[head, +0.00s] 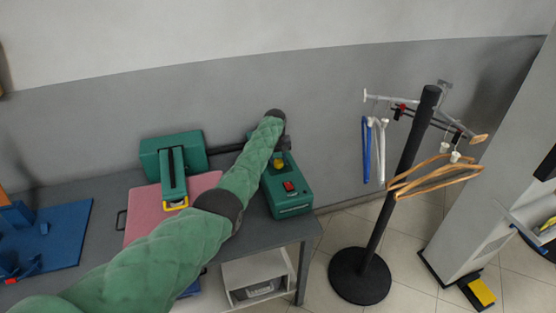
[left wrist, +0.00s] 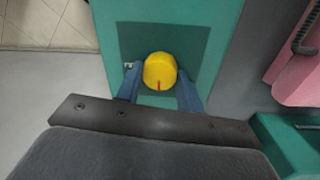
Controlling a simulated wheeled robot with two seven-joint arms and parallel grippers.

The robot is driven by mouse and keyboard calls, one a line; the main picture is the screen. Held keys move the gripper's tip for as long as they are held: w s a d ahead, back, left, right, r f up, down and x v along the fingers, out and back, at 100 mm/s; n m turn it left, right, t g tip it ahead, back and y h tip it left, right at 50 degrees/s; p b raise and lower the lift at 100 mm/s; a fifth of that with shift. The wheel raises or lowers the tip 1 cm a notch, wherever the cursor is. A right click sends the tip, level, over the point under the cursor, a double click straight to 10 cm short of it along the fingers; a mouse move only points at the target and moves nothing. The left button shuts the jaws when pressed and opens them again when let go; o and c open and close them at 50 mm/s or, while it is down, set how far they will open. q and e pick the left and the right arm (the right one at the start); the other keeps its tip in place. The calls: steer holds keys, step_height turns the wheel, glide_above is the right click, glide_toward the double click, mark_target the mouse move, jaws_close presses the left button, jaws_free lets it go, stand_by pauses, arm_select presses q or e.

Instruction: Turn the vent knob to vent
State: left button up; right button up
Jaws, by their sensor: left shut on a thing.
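The vent knob (left wrist: 160,71) is yellow with a short red mark on its rim, pointing to the bottom of the left wrist view. It sits on a dark square panel (left wrist: 190,42) on a green box (left wrist: 228,20). My left gripper (left wrist: 160,78) is shut on the knob, with one blue finger on each side. In the head view a yellow bit of the knob (head: 278,162) shows on the green control box (head: 290,205), just under my left gripper (head: 279,148). A red switch (head: 289,187) is in front of it. My right gripper is not in view.
A green press (head: 172,150) with a pink pad (head: 145,212) stands left of the box on the grey table (head: 100,187). A blue board (head: 55,235) lies further left. A black stand (head: 402,170) with hangers is to the right.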

mark_target(277, 161)
arm_select(q)
steer(key=shift+w+r, duration=0.1)
steer(key=shift+r, duration=0.05)
steer(key=o, duration=1)
step_height(277, 161, up, 7)
steer(key=b, duration=0.2)
steer(key=shift+a+b, duration=0.15)
steer(key=shift+b, duration=0.25)
steer(key=shift+r, duration=0.3)
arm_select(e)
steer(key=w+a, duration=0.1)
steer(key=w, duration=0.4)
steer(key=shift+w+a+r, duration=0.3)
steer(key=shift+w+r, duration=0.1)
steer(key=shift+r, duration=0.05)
